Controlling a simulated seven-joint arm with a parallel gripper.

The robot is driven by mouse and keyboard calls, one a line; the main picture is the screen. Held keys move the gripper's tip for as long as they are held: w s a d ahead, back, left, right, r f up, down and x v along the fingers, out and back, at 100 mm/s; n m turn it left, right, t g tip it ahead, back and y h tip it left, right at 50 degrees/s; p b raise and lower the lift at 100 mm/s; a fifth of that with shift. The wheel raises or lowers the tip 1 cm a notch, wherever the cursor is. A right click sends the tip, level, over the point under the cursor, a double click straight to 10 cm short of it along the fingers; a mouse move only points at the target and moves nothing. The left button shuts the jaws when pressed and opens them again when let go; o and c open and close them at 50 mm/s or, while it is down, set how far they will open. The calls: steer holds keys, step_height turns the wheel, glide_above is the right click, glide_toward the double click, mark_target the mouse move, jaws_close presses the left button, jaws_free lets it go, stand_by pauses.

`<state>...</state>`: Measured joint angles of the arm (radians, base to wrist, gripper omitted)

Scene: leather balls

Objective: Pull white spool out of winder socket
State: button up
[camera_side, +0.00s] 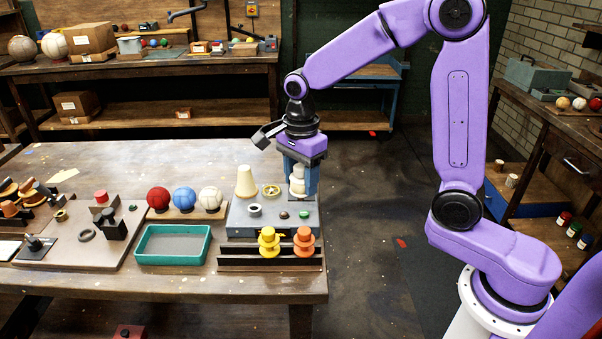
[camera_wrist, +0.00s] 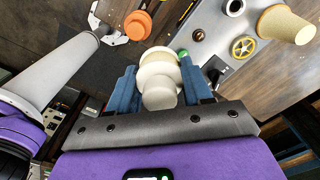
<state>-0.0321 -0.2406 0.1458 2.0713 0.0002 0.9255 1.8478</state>
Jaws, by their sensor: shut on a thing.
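My gripper (camera_side: 298,181) points down at the back right corner of the grey winder box (camera_side: 236,222). Its blue fingers are shut on the white spool (camera_side: 297,187), which stands upright between them. In the wrist view the white spool (camera_wrist: 159,92) sits between both fingers of my gripper (camera_wrist: 160,84). The spool's lower end is close to the box top; I cannot tell whether it is still in a socket. The box top also carries a cream cone (camera_side: 246,182), a brass handwheel (camera_side: 271,190), a dark-holed ring (camera_side: 255,210), and red-brown and green buttons (camera_side: 304,214).
A dark rack (camera_side: 270,263) in front of the box holds a yellow spool (camera_side: 268,242) and an orange spool (camera_side: 304,242). To the left are a green tray (camera_side: 173,259) and a wooden stand with red, blue and white balls (camera_side: 184,198). The bench's right edge is close to the box.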

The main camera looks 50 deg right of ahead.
mark_target(301, 199)
steer(key=shift+f, duration=2.55)
steer(key=shift+f, duration=0.15)
